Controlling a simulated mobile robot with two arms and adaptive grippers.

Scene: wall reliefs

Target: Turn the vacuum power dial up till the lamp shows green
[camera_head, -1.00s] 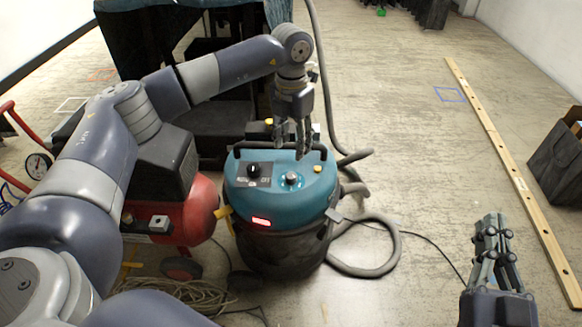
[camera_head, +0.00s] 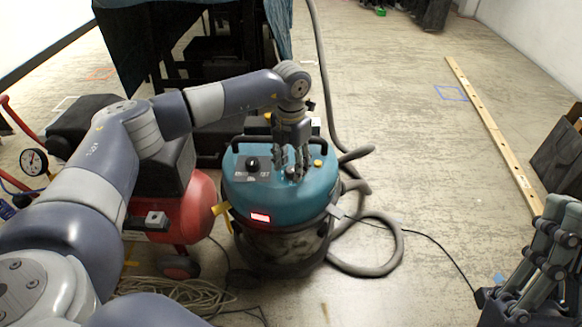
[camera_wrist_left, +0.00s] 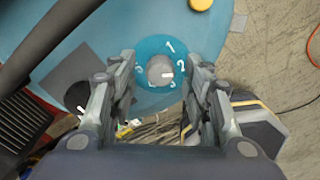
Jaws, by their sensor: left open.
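The vacuum (camera_head: 240,195) has a blue-green top. The lamp (camera_head: 260,217) on the vacuum's front glows red. My left gripper (camera_head: 293,172) points down over the dial. In the wrist view its open fingers (camera_wrist_left: 160,92) stand on either side of the knob, apart from it in the picture; I cannot tell their height. My right gripper (camera_head: 555,230) is at the lower right, away from the vacuum; its finger gap is unclear.
A black knob (camera_head: 252,164) and a yellow button (camera_head: 318,163) flank the dial. A red compressor (camera_head: 190,205) stands close at left. A grey hose (camera_head: 375,268) curls on the floor at right. Floor towards the wooden plank (camera_head: 490,130) is mostly clear.

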